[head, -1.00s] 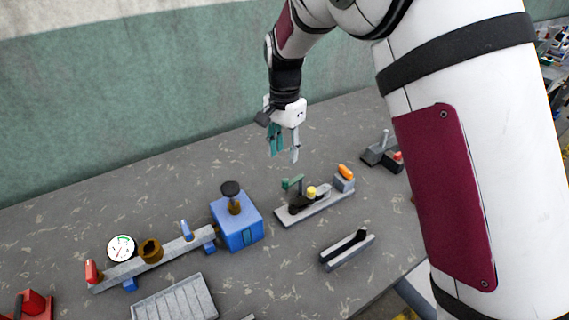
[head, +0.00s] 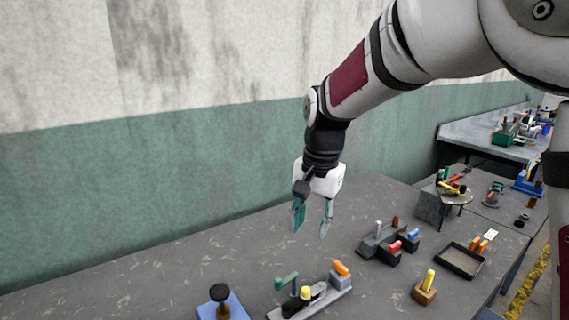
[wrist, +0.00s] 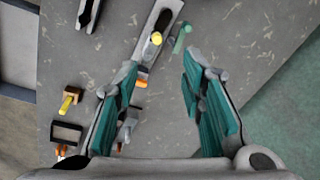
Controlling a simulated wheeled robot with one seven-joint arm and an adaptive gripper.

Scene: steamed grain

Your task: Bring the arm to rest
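My gripper (head: 312,218) hangs from my raised arm above the grey workbench (head: 170,275), pointing down. Its two teal-padded fingers are spread apart with nothing between them. In the wrist view my gripper (wrist: 165,95) is also open, with bare bench surface showing between the fingers. The fingertips are above and apart from a grey fixture (head: 322,300) with a green handle, a yellow knob and an orange knob.
A blue box with a black knob (head: 221,305) stands at the bottom. A grey block fixture (head: 385,242), a dark tray (head: 462,259) and a wooden block with a yellow peg (head: 425,290) lie to the right. A green and white wall (head: 150,190) runs behind the bench.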

